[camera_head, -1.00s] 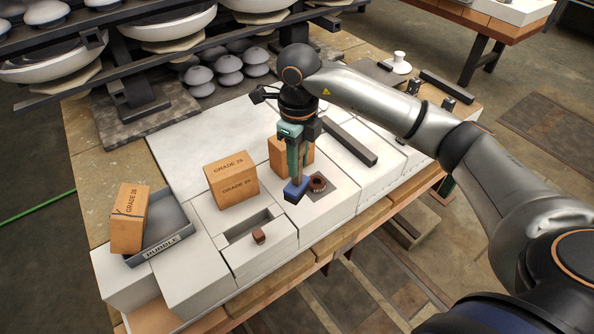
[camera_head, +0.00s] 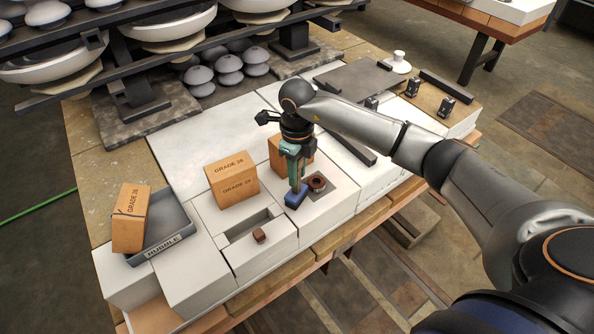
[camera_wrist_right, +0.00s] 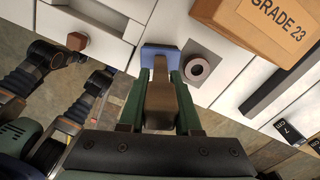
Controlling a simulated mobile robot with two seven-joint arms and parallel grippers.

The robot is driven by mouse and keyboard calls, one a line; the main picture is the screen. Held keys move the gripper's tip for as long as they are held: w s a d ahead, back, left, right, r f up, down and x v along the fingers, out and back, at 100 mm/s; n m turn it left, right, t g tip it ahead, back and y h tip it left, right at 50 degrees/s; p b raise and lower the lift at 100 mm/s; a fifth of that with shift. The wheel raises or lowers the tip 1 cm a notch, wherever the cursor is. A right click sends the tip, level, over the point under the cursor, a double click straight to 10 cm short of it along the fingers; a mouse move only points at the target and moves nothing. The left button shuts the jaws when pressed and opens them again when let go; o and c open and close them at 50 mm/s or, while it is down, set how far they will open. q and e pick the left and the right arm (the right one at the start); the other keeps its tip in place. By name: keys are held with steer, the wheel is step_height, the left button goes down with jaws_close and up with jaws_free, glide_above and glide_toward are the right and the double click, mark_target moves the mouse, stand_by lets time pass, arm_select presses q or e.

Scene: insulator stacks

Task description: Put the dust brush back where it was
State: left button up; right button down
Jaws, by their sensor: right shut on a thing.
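The dust brush has a blue head (camera_head: 296,197) and a brown handle, which shows in the wrist view (camera_wrist_right: 160,100). My right gripper (camera_head: 297,172) is shut on the handle and holds the brush upright, head down. The blue head is at the top of a white block (camera_head: 335,202), left of a dark square plate with a brown ring (camera_head: 316,183). I cannot tell whether the head touches the block. In the wrist view the green fingers (camera_wrist_right: 160,85) stand on both sides of the handle. My left gripper is not in view.
Orange boxes stand close behind the brush (camera_head: 278,155) and to its left (camera_head: 232,180). A grey rubble tray (camera_head: 172,240) with an orange box is at far left. A dark bar (camera_head: 352,146) lies behind right.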

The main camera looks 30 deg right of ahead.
steer(key=c, duration=0.6)
jaws_free()
steer(key=shift+f, duration=0.1)
